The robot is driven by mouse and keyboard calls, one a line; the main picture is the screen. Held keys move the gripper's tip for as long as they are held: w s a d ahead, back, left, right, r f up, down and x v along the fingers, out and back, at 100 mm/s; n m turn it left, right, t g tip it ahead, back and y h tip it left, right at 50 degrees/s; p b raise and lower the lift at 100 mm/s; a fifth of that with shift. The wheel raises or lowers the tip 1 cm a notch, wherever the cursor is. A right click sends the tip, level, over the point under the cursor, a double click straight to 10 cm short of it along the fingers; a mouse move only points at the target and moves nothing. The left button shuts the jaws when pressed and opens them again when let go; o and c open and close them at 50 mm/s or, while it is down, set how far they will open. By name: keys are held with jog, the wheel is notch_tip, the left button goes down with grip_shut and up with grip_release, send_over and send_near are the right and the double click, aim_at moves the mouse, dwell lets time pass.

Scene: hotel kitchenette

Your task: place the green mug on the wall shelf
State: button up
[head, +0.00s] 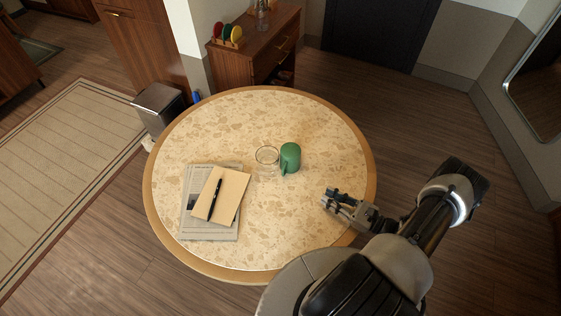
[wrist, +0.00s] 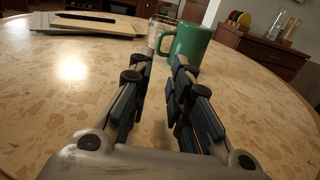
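The green mug (head: 290,157) stands upright on the round speckled table (head: 230,120), right of a clear glass (head: 267,158). In the wrist view the mug (wrist: 187,45) is ahead of my gripper, with its handle towards the left and the glass (wrist: 159,31) beside it. My gripper (head: 329,199) is low over the table, to the right and nearer than the mug. In the wrist view my gripper (wrist: 161,66) has its fingers apart with bare table between them; it is open and empty. I cannot make out a wall shelf in either view.
A newspaper (head: 190,218) with a notebook (head: 230,193) and a black pen (head: 214,197) lies on the table's left part. A wooden cabinet (head: 255,55) stands beyond the table, holding coloured plates (head: 227,34) in a rack. A bin (head: 160,105) stands at the table's far left.

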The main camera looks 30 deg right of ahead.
jog(key=shift+w+a+f, duration=0.1)
jog(key=shift+a+f, duration=0.05)
jog(key=shift+f, duration=0.05)
send_near(289, 161)
jog(key=a+f, duration=0.1)
jog(key=a, duration=0.1)
jog(key=a+f+b, duration=0.1)
jog(key=a, duration=0.1)
jog(key=shift+f, duration=0.2)
jog(key=x, duration=0.6)
jog(key=shift+r+b, duration=0.25)
jog(key=shift+b, duration=0.1)
jog(key=shift+w, duration=0.1)
grip_shut()
